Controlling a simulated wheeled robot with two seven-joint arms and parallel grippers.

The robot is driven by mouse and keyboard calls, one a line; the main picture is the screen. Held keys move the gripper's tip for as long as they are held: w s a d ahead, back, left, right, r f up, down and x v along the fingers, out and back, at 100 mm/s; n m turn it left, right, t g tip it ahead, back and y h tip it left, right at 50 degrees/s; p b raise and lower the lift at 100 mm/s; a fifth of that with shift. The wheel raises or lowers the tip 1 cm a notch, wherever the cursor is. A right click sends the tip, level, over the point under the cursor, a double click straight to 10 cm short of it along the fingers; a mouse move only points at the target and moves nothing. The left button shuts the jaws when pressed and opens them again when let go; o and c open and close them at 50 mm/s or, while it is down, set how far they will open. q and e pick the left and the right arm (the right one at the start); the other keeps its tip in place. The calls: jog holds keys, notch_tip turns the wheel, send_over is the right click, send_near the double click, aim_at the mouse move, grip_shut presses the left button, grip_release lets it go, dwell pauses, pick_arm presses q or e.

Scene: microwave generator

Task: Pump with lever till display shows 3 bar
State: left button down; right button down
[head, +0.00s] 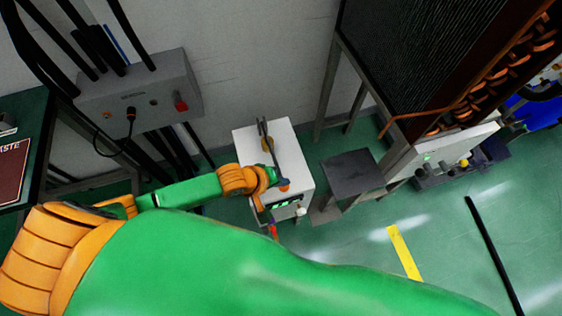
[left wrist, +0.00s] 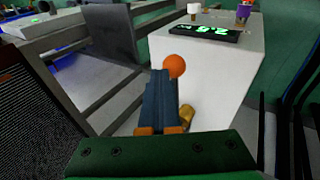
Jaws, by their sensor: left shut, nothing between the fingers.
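The pump is a white box (head: 299,151) on the floor against the wall. A grey metal lever (head: 275,150) runs across its top and ends in an orange ball knob (head: 285,187). The knob shows in the left wrist view (left wrist: 174,65), just beyond the fingertips. The display (head: 281,205) on the box glows green; in the left wrist view (left wrist: 204,33) its digits look like 2.5, but they are angled and blurred. My left gripper (head: 278,180) is shut and empty beside the knob; its fingers (left wrist: 162,75) overlap the knob's edge, and contact is unclear. My right gripper is not in view.
A dark-topped stand (head: 352,173) is close to the box's right. A grey control box (head: 140,92) with cables hangs on the wall at left. A tall dark-finned unit (head: 410,50) stands at upper right. Green floor (head: 450,240) is mostly free at lower right.

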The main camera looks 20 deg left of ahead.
pick_arm(q)
jog(key=shift+s+d+f+b, duration=0.1)
jog(key=shift+s+f+b, duration=0.1)
jog(key=shift+f, duration=0.25)
jog(key=shift+s+d+f+b, duration=0.1)
jog(key=shift+f+b, duration=0.05)
jog(key=shift+f, duration=0.25)
dwell(0.6)
dwell(0.5)
jog(key=shift+w+a+r+p, duration=0.1)
jog(key=shift+w+r+p, duration=0.05)
jog(key=shift+r+p, duration=0.5)
jog(key=shift+w+a+r+p, duration=0.1)
jog(key=shift+w+r+p, duration=0.05)
jog(key=shift+r+p, duration=0.4)
jog(key=w+a+r+p, duration=0.2)
jog(key=w+r+p, duration=0.1)
jog(key=r+p, duration=0.4)
jog(key=shift+w+r+p, duration=0.15)
jog(key=shift+r+p, duration=0.15)
jog(key=shift+r, duration=0.35)
jog(key=shift+a, duration=0.1)
jog(key=r+p, duration=0.1)
jog(key=w+r+p, duration=0.1)
jog(key=r, duration=0.1)
jog(key=a+r+p, duration=0.1)
jog(key=p, duration=0.1)
jog(key=shift+w+r, duration=0.25)
jog(key=shift+w, duration=0.1)
